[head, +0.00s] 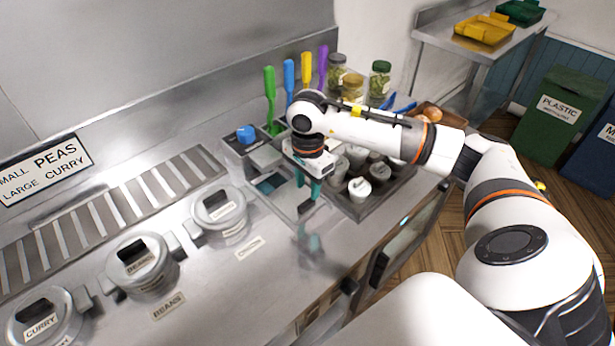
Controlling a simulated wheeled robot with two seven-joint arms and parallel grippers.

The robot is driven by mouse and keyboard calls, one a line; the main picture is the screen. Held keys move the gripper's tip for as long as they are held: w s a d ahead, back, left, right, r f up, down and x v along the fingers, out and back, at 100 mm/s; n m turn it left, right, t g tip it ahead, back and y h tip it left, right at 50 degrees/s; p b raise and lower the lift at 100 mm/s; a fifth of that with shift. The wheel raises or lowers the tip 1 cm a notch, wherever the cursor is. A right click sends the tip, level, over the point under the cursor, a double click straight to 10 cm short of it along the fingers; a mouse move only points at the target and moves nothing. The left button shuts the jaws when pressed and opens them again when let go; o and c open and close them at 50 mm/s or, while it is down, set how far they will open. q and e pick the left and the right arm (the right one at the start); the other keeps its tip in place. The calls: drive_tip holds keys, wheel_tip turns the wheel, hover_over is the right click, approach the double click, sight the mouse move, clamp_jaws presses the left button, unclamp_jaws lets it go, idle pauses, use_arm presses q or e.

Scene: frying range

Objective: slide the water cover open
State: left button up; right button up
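The water basin (270,184) is a rectangular well in the steel counter, with dark teal water showing in part of it. A flat steel plate (284,203), which looks like its cover, lies over the front part of the well. My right gripper (307,192) points down at the right side of this plate, its teal fingers close to the surface. I cannot tell whether the fingers touch the cover or how far apart they are. My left gripper is out of view.
Coloured utensils (270,92) stand at the back. A tray of small containers (360,188) is close on the right. Lidded pots (220,208) line the left.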

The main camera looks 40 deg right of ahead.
wheel_tip(320, 180, up, 6)
drive_tip(key=b, duration=0.1)
drive_tip(key=shift+r, duration=0.15)
idle(0.5)
